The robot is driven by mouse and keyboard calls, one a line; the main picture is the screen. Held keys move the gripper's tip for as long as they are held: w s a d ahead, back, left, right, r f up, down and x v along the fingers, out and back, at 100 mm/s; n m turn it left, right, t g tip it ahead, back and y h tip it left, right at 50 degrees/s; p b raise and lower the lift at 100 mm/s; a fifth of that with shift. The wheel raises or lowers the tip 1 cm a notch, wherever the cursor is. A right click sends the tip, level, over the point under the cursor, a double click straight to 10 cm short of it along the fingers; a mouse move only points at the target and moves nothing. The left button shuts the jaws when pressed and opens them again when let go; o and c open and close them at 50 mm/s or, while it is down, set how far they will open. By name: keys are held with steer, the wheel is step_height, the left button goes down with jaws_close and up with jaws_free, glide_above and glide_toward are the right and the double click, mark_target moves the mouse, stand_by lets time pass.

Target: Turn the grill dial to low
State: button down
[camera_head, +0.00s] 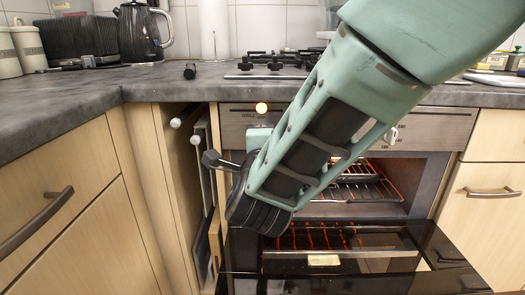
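The oven's control panel (240,112) runs below the counter edge, with small lettering that seems to read "GRILL" at its left. A bright round spot (262,107) glows on its upper edge. A pale dial (391,135) shows at the panel's right, beside my arm; its setting is too small to read. No dial shows clearly near the lettering; my arm covers the panel's middle.
The oven door (350,262) is folded down open, with glowing racks (360,188) inside. A narrow open slot with trays (205,165) lies left of the oven.

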stand_by(0.4)
steer(key=c, duration=1.5)
jaws_free()
steer(key=shift+s, duration=0.1)
steer(key=s, duration=0.5)
steer(key=s+p, duration=0.1)
steer(key=s, duration=0.5)
steer(key=s+p, duration=0.1)
steer(key=s, duration=0.5)
steer(key=shift+s+a, duration=0.15)
steer(key=shift+a, duration=0.15)
